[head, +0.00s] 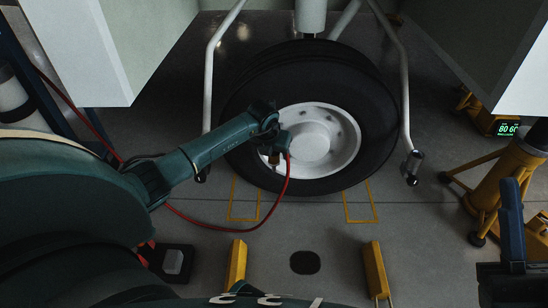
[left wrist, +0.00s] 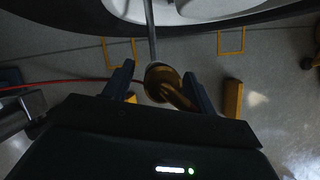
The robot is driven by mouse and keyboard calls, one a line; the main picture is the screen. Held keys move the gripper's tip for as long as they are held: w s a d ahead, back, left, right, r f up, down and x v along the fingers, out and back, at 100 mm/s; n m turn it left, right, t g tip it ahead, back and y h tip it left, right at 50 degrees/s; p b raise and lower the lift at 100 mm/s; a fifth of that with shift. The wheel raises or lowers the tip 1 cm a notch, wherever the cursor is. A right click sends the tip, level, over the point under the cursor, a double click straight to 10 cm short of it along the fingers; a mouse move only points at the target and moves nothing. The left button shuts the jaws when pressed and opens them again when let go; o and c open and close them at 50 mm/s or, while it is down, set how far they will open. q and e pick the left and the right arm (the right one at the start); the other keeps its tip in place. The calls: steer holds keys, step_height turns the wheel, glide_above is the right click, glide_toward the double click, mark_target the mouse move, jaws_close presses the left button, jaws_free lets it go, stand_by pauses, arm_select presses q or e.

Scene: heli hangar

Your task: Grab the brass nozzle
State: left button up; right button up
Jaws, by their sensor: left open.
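The brass nozzle (left wrist: 166,84) is a rounded brass-brown piece in the left wrist view, lying between the two dark blue fingers of my left gripper (left wrist: 158,86). The fingers are spread apart, with the gripper open around it. No firm contact shows. In the head view my left arm reaches from the left to the front of the wheel, where the small left gripper (head: 279,150) and a brownish bit of the nozzle (head: 274,159) show, partly hidden. A dark blue finger and black body at the lower right edge look like my right gripper, cut off by the frame.
A large black tyre with a white hub (head: 345,135) stands right behind the gripper. A red hose (head: 265,220) hangs from there and runs left across the floor. Yellow chocks (head: 237,264) stand in front. A yellow jack (head: 492,195) stands at the right.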

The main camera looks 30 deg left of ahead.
arm_select(q)
steer(key=shift+w+f, duration=0.15)
steer(key=shift+f, duration=0.25)
steer(key=shift+r, duration=0.1)
jaws_close()
